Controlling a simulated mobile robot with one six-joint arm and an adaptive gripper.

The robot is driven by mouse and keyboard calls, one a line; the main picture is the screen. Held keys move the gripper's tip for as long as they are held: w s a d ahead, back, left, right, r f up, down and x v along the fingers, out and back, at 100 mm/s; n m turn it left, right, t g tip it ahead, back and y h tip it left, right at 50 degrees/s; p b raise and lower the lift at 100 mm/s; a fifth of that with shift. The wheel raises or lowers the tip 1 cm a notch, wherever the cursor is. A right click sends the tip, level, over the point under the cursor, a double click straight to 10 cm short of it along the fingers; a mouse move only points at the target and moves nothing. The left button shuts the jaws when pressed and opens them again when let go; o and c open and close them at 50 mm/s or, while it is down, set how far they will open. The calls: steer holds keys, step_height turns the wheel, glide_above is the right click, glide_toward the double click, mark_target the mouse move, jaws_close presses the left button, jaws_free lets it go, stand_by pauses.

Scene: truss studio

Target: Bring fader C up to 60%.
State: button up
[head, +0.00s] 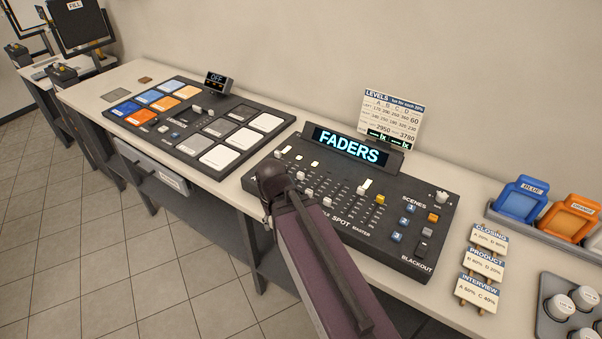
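The fader desk (420,192) is a dark slanted console in the middle, with a lit screen (347,146) reading "FADERS". It has rows of slots with pale fader caps and one yellow cap (380,199). I cannot read which slot is fader C, and part of the desk's left front is hidden behind my arm. Caps stand at different heights. My arm reaches in from the bottom, its dark rounded end over the desk's left front edge. I cannot make out my gripper's fingers or whether they touch anything.
A "LEVELS" card (391,119) stands behind the desk. A colour-button panel (190,127) with an "OFF" display (219,82) lies to the left. To the right are cue cards (484,265), blue (521,200) and orange (569,219) framed pieces, and a tray of round pots (549,330).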

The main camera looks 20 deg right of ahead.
steer(key=shift+o, duration=0.8)
step_height(320, 180, up, 14)
steer(key=m+p, duration=1.1)
steer(key=p, duration=0.3)
glide_above(301, 173)
steer(key=shift+w+f, duration=0.1)
steer(key=shift+f, duration=0.05)
steer(key=shift+f, duration=0.15)
step_height(301, 173, down, 14)
steer(key=b, duration=1.4)
steer(key=shift+r, duration=0.25)
steer(key=shift+c, duration=0.2)
